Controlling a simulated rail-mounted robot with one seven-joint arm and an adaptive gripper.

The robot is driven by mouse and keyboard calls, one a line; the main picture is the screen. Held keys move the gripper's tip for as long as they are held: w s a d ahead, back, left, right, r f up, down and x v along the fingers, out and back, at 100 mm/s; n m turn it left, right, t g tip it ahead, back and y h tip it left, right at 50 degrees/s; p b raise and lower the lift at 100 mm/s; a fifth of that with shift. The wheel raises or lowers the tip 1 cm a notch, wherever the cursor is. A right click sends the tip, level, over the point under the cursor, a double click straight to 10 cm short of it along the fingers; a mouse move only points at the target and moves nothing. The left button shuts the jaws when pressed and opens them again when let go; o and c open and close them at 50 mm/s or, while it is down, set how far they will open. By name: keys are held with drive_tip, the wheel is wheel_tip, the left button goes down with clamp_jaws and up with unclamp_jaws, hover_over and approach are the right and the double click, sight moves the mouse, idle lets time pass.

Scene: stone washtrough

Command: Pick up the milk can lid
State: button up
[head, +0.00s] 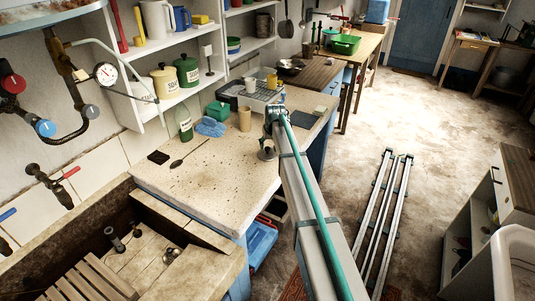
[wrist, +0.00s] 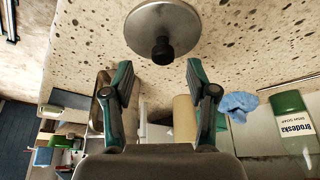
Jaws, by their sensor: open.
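The milk can lid appears in the wrist view as a round grey metal disc (wrist: 163,30) with a dark knob at its middle. It lies flat on the speckled stone counter (head: 200,190). My gripper (wrist: 158,70) is open and empty, its two dark-and-green fingers spread. In the wrist view the lid is beyond the fingertips, roughly centred between them and apart from them. In the head view my arm reaches over the counter's right edge. A small grey shape shows beside it there, and I cannot tell lid from gripper.
A tan cup (head: 245,119), blue cloth (head: 210,127) and green soap bottle (head: 184,122) stand at the back of the counter. A dark spoon (head: 188,154) lies left of my arm. The counter's front middle is clear.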

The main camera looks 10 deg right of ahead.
sight(268, 148)
drive_tip(key=p+x, duration=0.1)
drive_tip(key=x, duration=0.2)
drive_tip(key=shift+w+a+f+p, duration=0.1)
drive_tip(key=shift+w+a+p, duration=0.1)
drive_tip(key=shift+p, duration=0.15)
drive_tip(key=shift+f, duration=0.6)
clamp_jaws()
